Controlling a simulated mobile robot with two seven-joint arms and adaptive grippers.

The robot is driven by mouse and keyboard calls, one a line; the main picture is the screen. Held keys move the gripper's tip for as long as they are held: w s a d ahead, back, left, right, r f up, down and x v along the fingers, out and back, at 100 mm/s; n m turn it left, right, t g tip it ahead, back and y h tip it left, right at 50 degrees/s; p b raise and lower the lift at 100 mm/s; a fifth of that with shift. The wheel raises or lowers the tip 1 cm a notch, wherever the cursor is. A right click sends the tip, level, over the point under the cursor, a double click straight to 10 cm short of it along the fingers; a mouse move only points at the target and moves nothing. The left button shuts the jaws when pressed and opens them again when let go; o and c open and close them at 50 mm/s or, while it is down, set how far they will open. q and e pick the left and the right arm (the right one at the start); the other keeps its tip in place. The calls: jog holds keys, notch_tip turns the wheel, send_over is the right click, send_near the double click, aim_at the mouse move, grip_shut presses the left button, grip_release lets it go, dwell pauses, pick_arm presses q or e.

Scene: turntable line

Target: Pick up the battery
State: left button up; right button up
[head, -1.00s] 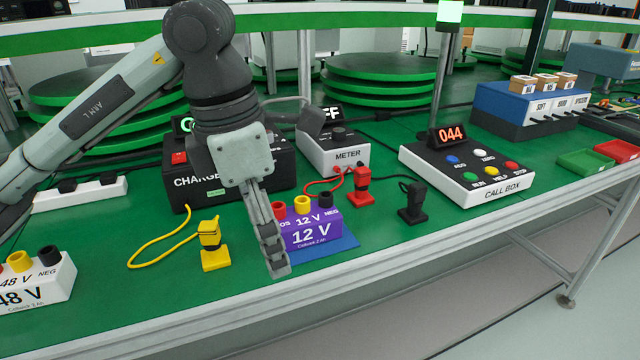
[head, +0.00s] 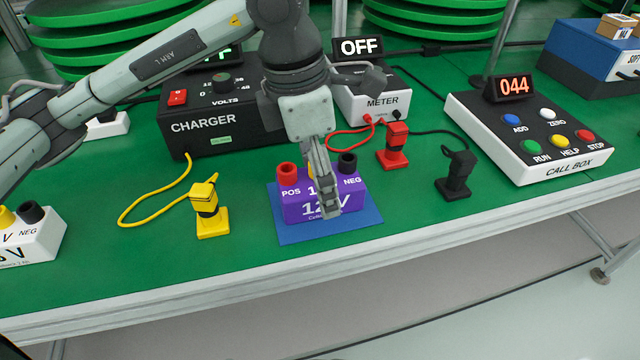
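A purple 12 V battery (head: 295,208) sits on a blue mat (head: 372,215) near the table's front edge. It has a red POS terminal, a black NEG terminal and one between them, mostly hidden. My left gripper (head: 330,212) points down at the battery, its fingers covering the middle of the top and front face. I see the fingers nearly edge-on, so I cannot tell their gap or whether they touch the battery. A white 48 V battery (head: 35,245) is partly cut off at the left edge. My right gripper is out of view.
A yellow plug (head: 208,212) stands left of the mat; red (head: 392,150) and black (head: 457,178) plugs stand to its right. The charger (head: 210,130) and the meter (head: 378,102), reading OFF, stand behind. The call box (head: 535,140) showing 044 is at right.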

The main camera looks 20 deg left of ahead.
pick_arm(q)
jog(key=shift+f, duration=0.55)
jog(key=shift+w, duration=0.1)
grip_shut()
jog(key=shift+r, duration=0.1)
